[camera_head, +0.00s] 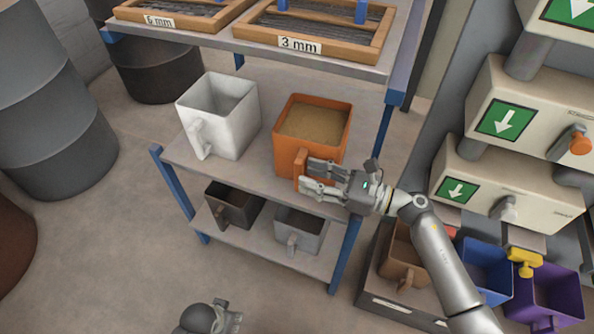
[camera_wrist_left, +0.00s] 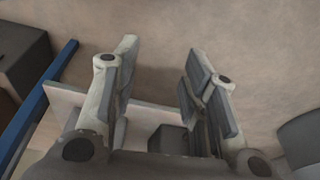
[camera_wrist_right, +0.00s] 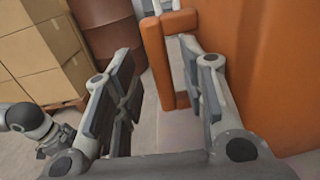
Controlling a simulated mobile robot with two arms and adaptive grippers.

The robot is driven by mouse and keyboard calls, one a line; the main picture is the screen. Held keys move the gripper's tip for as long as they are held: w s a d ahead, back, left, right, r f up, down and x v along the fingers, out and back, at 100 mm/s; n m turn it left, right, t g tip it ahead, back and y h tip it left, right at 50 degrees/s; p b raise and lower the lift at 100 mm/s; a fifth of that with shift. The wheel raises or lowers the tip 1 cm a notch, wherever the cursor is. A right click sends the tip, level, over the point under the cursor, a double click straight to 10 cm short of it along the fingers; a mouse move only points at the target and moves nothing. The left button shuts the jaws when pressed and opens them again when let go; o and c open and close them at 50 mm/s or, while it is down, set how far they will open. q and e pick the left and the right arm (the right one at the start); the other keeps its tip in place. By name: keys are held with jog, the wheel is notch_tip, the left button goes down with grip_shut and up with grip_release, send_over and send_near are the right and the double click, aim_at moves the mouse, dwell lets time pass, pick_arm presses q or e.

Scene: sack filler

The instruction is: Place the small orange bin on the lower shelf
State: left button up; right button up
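An orange bin (camera_head: 316,118) filled with sandy material stands upright on the middle shelf (camera_head: 250,180) of a rack. Its handle (camera_head: 301,168) faces the front. My right gripper (camera_head: 310,177) is at this handle with its fingers apart. In the right wrist view the handle (camera_wrist_right: 153,62) shows between and just beyond the open fingers; I cannot tell whether they touch it. The lower shelf (camera_head: 262,240) holds a dark brown bin (camera_head: 234,206) and a grey bin (camera_head: 299,231). My left gripper (camera_head: 226,318) is low at the front; the left wrist view shows it open and empty.
A white bin (camera_head: 218,113) stands left of the orange one. Trays labelled 6 mm (camera_head: 180,14) and 3 mm (camera_head: 310,45) sit on the top shelf. Brown, blue (camera_head: 485,270) and purple (camera_head: 548,295) bins and dispensers are at right.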

jog(key=v, duration=0.6)
jog(key=shift+d, duration=0.15)
jog(key=shift+s+d, duration=0.1)
jog(key=shift+d, duration=0.2)
jog(key=shift+s+d, duration=0.1)
jog(key=shift+d, duration=0.05)
pick_arm(q)
jog(key=shift+v, duration=0.9)
jog(key=shift+w, duration=0.35)
